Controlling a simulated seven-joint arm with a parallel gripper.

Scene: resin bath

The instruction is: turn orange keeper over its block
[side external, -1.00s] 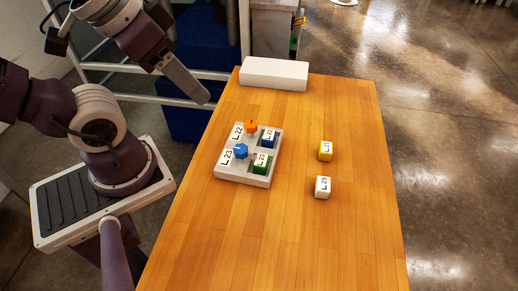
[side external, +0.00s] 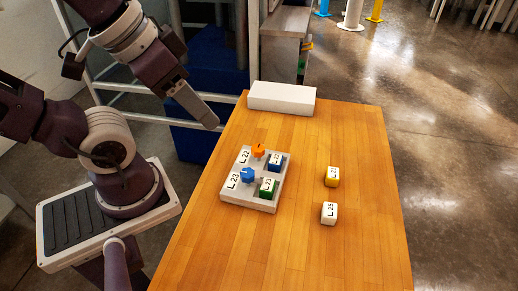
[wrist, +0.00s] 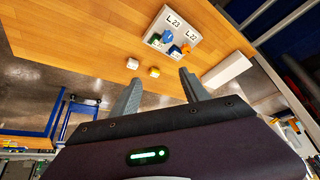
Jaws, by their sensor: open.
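The orange keeper (side external: 258,150) is a small knob at the back of the grey-white fixture (side external: 263,207), beside the label L22. The blue block (side external: 275,163) sits in the recess to its right; the keeper appears off the block's top. In the wrist view the orange keeper (wrist: 186,49) and blue block (wrist: 174,52) are small and close together. My gripper (side external: 213,124) is high to the left of the fixture, away from it. In the wrist view my gripper (wrist: 160,76) has its two fingers apart with nothing between them.
A blue keeper (side external: 248,174) and a green block (side external: 268,188) share the fixture, by label L23. A loose yellow block (side external: 332,176) and white block (side external: 329,213) stand to the right. A white slab (side external: 281,98) lies at the table's back. The table front is clear.

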